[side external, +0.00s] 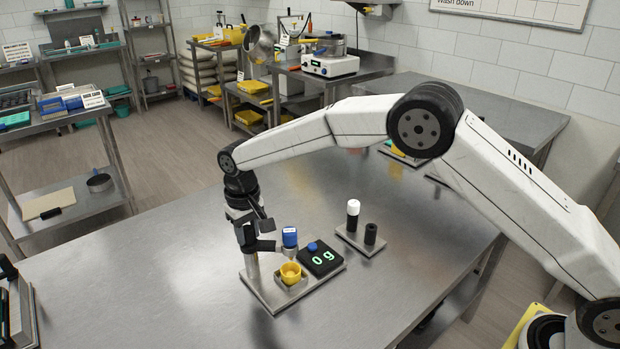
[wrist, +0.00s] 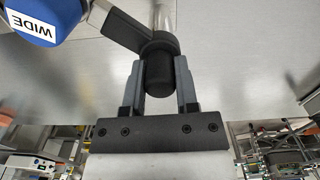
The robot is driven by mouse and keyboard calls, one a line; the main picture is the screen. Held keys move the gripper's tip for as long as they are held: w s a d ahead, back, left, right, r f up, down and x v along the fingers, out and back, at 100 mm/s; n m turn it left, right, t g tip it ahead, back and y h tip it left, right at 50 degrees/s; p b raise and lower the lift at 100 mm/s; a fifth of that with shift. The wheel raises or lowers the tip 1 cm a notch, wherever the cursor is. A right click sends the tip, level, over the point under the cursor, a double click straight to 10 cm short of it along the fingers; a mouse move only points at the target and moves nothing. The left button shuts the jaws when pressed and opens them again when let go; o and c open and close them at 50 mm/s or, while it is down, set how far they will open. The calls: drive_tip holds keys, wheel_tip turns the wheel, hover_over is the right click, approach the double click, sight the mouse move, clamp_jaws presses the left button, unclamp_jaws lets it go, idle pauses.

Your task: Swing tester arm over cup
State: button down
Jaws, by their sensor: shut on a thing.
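The tester stands on a steel base plate (side external: 268,297) on the table, with an upright post (side external: 252,268) at its left. My gripper (side external: 258,232) is at the top of this post. In the wrist view my gripper (wrist: 158,75) is shut on a black rounded knob (wrist: 158,68) of the tester arm (wrist: 124,30). A blue head labelled WIDE (wrist: 38,18) is left of it; this blue head also shows in the side view (side external: 289,237). A yellow cup (side external: 290,273) sits in a holder on the plate. I cannot tell whether the head is directly over the cup.
A black display with a blue button (side external: 321,259) reads 0 g, right of the cup. A small plate (side external: 359,242) behind it holds a white-topped black cylinder (side external: 352,214) and a shorter black cylinder (side external: 370,234).

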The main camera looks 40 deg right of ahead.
sight(248, 227)
drive_tip(key=shift+m, duration=0.5)
drive_tip(key=shift+c, duration=1.8)
unclamp_jaws()
drive_tip(key=shift+r, duration=0.15)
drive_tip(key=shift+r, duration=3.8)
drive_tip(key=shift+d, duration=0.1)
